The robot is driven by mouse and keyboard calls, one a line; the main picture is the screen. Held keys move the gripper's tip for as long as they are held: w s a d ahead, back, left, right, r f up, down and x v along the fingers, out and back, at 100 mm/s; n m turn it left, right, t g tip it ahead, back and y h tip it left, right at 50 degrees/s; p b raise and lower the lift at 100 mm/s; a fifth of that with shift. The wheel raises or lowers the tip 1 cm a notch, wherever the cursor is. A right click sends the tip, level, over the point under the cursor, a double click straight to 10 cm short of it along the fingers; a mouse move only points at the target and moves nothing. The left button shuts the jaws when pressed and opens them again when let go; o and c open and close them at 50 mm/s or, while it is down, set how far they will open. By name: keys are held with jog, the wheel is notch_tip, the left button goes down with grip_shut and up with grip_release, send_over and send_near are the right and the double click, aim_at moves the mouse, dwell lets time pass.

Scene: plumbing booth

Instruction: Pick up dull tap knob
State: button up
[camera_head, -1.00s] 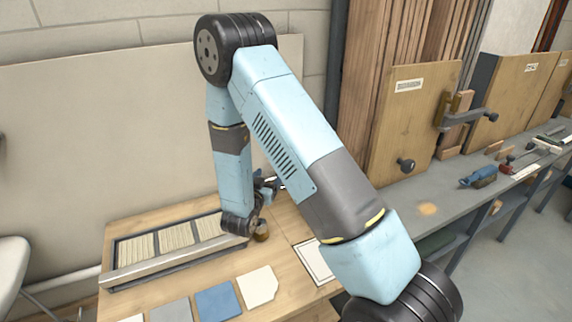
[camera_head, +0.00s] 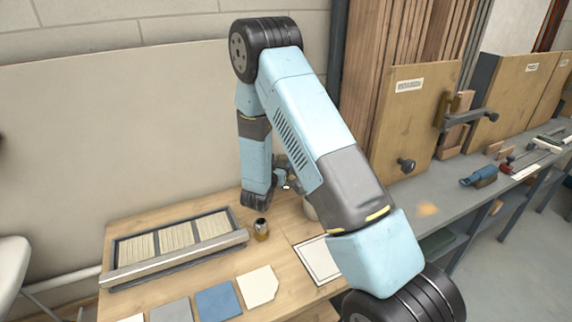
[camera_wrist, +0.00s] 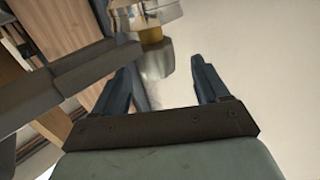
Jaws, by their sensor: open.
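I cannot make out a dull tap knob for certain in either view. In the wrist view, my gripper (camera_wrist: 163,80) is open, its two dark blue fingers apart with nothing clasped between them. A shiny metal fitting with a brass-coloured band (camera_wrist: 151,36) shows at the top of that view, just beyond the fingertips and cut off by the edge. In the head view, my gripper (camera_head: 287,184) is small and partly hidden behind my arm, above the back of the wooden bench. A small brass-coloured, dark-topped object (camera_head: 261,230) stands on the bench in front of it.
A slatted tray (camera_head: 165,242) lies on the left of the wooden bench (camera_head: 205,273). Several flat tiles (camera_head: 218,302) line the front, with a white framed sheet (camera_head: 317,260) to their right. A pale rounded thing (camera_head: 310,209) is mostly hidden behind my arm. A wall stands behind.

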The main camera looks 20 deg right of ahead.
aim_at(281, 160)
jog(key=shift+x, duration=1.55)
jog(key=shift+c, duration=0.5)
jog(key=c, duration=1)
